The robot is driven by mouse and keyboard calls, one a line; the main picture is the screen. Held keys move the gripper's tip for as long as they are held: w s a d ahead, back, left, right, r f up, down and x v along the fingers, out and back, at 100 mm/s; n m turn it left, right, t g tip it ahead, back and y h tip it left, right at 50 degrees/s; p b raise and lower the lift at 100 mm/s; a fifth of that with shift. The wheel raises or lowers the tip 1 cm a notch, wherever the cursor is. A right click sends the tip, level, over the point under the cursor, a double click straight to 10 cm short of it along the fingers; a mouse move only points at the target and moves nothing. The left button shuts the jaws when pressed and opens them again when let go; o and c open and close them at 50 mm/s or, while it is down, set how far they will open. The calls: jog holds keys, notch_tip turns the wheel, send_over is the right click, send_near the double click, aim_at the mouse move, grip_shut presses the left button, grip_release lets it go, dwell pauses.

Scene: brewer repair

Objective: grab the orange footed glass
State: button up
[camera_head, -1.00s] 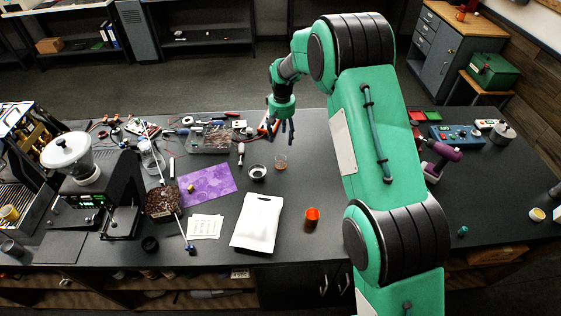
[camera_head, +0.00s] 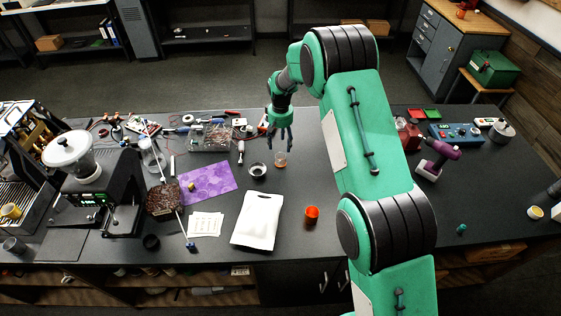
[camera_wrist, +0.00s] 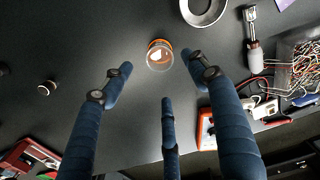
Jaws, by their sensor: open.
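A small clear glass with an orange ring (camera_head: 281,159) stands on the dark tabletop, right of a small dark-and-white bowl. In the wrist view the glass (camera_wrist: 159,57) is seen from above, just beyond my fingertips and between the two outer fingers. My gripper (camera_head: 280,143) is above the table, just behind the glass in the head view. In the wrist view my gripper (camera_wrist: 157,78) has its three fingers spread, with nothing between them. Whether the glass has a foot is too small to tell. A brighter orange cup (camera_head: 312,215) stands nearer the front edge.
The bowl (camera_head: 258,171) is close left of the glass; its metal rim (camera_wrist: 204,12) shows in the wrist view. A white pouch (camera_head: 257,221) lies in front. The table right of the glass is mostly clear.

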send_over(281, 156)
jog(key=s, duration=0.2)
jog(key=shift+s+a+f, duration=0.1)
jog(key=shift+a+f, duration=0.05)
jog(key=shift+f, duration=1.95)
jog(key=shift+f, duration=0.15)
jog(key=shift+f+p, duration=0.8)
jog(key=shift+f, duration=1.65)
jog(key=c, duration=1.3)
jog(key=shift+o, duration=0.2)
jog(key=shift+r, duration=0.1)
